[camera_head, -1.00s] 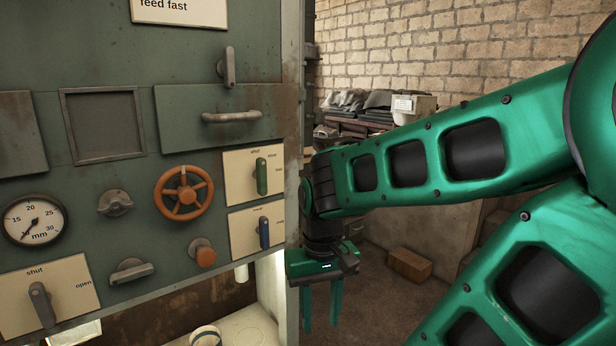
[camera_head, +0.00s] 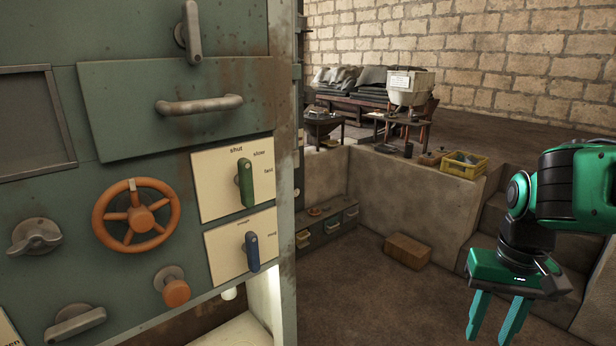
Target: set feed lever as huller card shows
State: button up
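The feed lever (camera_head: 246,185) is a green handle on a cream plate (camera_head: 212,194) on the green machine's front. The plate reads "shut" at the top, "slow" at the upper right and "fast" at the right. The handle stands upright, in line with "shut"; I cannot tell which end is its pointer. The huller card is not in view now. My gripper (camera_head: 494,325) is at the lower right, fingers down, open and empty, well clear of the machine.
A blue lever (camera_head: 251,251) on its own plate sits just below. An orange handwheel (camera_head: 134,218), an orange knob (camera_head: 176,289) and a bar handle (camera_head: 199,105) are to its left. A brown box (camera_head: 407,251) lies on the floor. The space between gripper and machine is open.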

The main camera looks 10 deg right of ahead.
aim_at(244, 180)
jog(key=z, duration=1.25)
jog(key=i, duration=0.35)
jog(key=u, duration=2.2)
jog(key=k, duration=0.4)
jog(key=z, duration=1.1)
